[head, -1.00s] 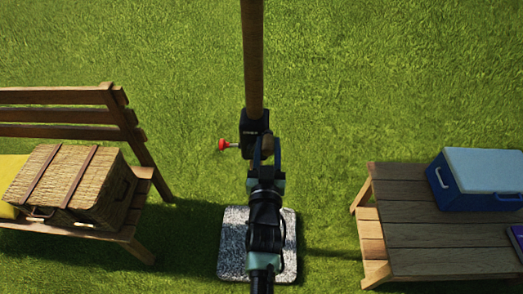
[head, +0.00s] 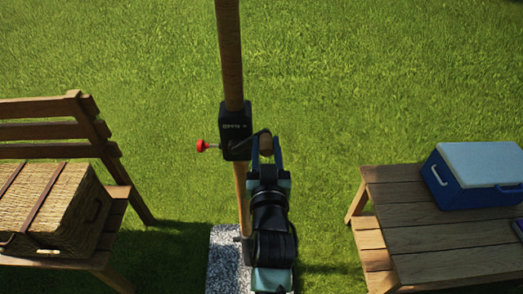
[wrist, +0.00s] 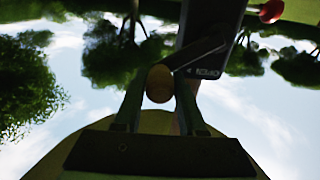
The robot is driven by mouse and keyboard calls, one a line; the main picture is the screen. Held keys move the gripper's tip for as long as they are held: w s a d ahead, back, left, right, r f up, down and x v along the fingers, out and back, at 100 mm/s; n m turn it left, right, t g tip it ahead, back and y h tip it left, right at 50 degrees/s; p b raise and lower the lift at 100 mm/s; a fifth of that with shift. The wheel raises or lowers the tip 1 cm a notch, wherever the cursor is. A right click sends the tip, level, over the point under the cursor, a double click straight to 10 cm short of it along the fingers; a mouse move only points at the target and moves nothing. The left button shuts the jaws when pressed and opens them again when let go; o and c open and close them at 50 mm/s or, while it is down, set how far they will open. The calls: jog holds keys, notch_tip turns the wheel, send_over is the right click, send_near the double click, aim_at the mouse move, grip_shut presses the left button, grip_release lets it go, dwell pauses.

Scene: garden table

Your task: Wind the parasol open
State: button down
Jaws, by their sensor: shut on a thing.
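The wooden parasol pole (head: 229,55) rises through a black crank housing (head: 234,122) with white lettering. A red knob (head: 201,146) sticks out of the housing's left side. A dark crank arm (head: 247,141) leads to a wooden crank knob (head: 265,145) right of the housing. My gripper (head: 266,150) is shut on this knob, one finger on each side. The wrist view shows the knob (wrist: 160,84) between the fingers, with the housing (wrist: 211,40) behind it. A large olive-yellow shape (wrist: 65,150) low in that view looks like the canopy; how far it is spread is unclear.
The speckled stone base (head: 222,262) stands on grass, partly behind my arm. A wooden bench (head: 112,215) with a wicker basket (head: 60,205) is at left. A wooden table (head: 440,240) with a blue cooler (head: 475,175) is at right.

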jog(key=shift+d+f+b, duration=0.7)
jog(key=shift+f+b, duration=0.2)
jog(key=shift+f, duration=0.1)
jog(key=a+f+b, duration=0.2)
jog(key=a+f, duration=0.1)
jog(key=f, duration=0.7)
jog(key=shift+a+f, duration=0.25)
jog(key=shift+a, duration=0.05)
jog(key=c, duration=0.8)
grip_release()
jog(key=shift+s, duration=0.1)
jog(key=o, duration=0.4)
jog(key=shift+r, duration=0.2)
